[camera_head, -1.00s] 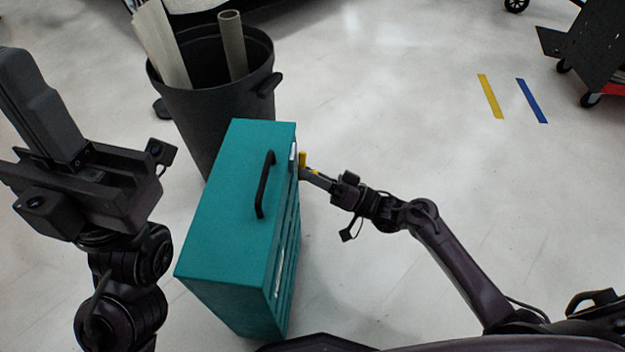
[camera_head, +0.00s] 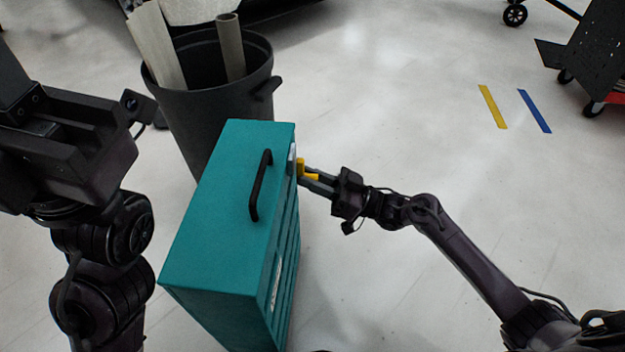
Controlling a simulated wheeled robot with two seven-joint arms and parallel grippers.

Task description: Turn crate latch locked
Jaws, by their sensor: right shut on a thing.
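The teal crate (camera_head: 215,235) stands upright on the floor, with a black handle (camera_head: 259,187) on its top. A yellow latch (camera_head: 301,165) shows at the upper part of its right side. My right gripper (camera_head: 308,175) is at that side, shut on the yellow latch; the fingertips partly hide it, so its exact angle is hard to tell. My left gripper (camera_head: 50,110) is raised at the left edge, apart from the crate. Its fingers run out of the picture, so its opening cannot be judged.
A dark bin (camera_head: 215,105) with rolled material stands right behind the crate. A black cart (camera_head: 600,60) is at the far right. Yellow (camera_head: 492,106) and blue (camera_head: 534,110) tape strips mark the floor. The floor right of the crate is clear beyond my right arm.

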